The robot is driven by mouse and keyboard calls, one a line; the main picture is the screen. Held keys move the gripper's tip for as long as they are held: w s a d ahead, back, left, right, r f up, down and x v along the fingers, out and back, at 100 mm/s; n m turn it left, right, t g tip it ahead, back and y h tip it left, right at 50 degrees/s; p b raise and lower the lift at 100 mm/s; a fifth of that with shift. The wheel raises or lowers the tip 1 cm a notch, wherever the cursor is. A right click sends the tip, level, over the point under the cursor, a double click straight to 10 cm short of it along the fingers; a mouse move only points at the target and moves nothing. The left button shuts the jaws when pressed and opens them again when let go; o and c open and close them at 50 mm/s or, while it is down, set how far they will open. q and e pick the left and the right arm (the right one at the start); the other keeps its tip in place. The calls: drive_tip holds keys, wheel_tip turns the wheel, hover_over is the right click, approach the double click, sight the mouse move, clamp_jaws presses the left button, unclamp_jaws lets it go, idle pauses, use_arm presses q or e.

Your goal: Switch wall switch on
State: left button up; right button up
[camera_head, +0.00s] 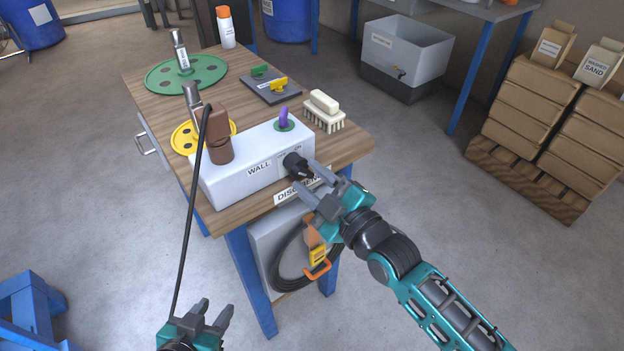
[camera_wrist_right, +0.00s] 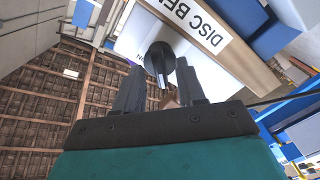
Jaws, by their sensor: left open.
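The wall switch is a black round knob (camera_head: 293,163) on the front face of a white box (camera_head: 236,178) labelled "WALL". The box stands on the wooden table. My right gripper (camera_head: 306,178) is open right in front of the knob. In the right wrist view the knob (camera_wrist_right: 160,58) with its ridge shows just beyond and between the two spread fingertips (camera_wrist_right: 158,76). I cannot tell whether the fingers touch it. My left gripper (camera_head: 207,318) is open and empty at the bottom of the head view, away from the table.
A brown cylinder (camera_head: 219,135) with a black cable and a purple knob (camera_head: 283,113) top the box. A brush (camera_head: 324,110), green disc (camera_head: 186,75) and yellow disc (camera_head: 188,138) lie on the table (camera_head: 345,148). A coiled hose (camera_head: 290,262) hangs below.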

drive_tip(key=shift+w+a, duration=0.1)
drive_tip(key=shift+w, duration=0.05)
clamp_jaws()
idle(0.4)
